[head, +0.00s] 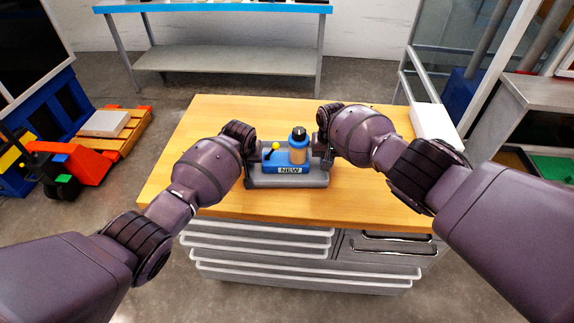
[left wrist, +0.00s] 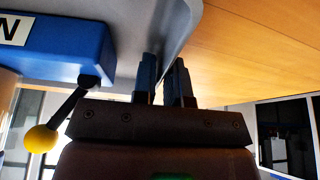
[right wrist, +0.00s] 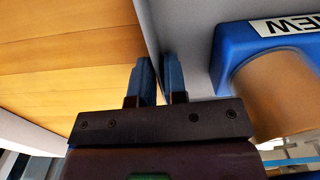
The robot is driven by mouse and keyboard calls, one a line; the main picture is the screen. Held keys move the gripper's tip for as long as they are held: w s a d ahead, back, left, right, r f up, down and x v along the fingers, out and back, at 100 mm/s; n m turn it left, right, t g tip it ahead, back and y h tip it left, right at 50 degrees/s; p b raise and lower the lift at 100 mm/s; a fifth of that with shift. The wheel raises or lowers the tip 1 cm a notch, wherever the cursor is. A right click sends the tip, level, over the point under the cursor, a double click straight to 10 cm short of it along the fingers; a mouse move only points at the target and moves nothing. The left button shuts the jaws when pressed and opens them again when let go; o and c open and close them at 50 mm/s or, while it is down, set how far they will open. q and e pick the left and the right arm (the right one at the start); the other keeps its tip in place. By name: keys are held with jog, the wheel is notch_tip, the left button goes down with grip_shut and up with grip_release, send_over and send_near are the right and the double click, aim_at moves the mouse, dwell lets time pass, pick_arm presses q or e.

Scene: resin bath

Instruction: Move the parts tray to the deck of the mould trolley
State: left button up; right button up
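The grey parts tray (head: 290,181) is on the wooden workbench top, near its front edge; I cannot tell whether it is slightly raised. It carries a blue unit (head: 289,167) labelled "NEW", with a yellow-knobbed lever and a tan, dark-capped cylinder. My left gripper (head: 250,160) is at the tray's left end; in the left wrist view its fingers (left wrist: 162,80) close on either side of the tray wall (left wrist: 183,30). My right gripper (head: 325,152) is at the right end; its fingers (right wrist: 159,80) close around the opposite wall (right wrist: 150,30). No mould trolley can be identified for certain.
The workbench (head: 215,118) is mostly clear around the tray, with a white box (head: 434,122) at its right edge. A red pallet truck (head: 75,167) with a wooden pallet stands at left. A blue-edged table (head: 220,58) is behind, and a grey bench (head: 540,92) at right.

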pick_arm(q)
grip_shut()
pick_arm(e)
grip_shut()
pick_arm(q)
jog(key=shift+r, duration=0.1)
pick_arm(e)
jog(key=shift+r, duration=0.1)
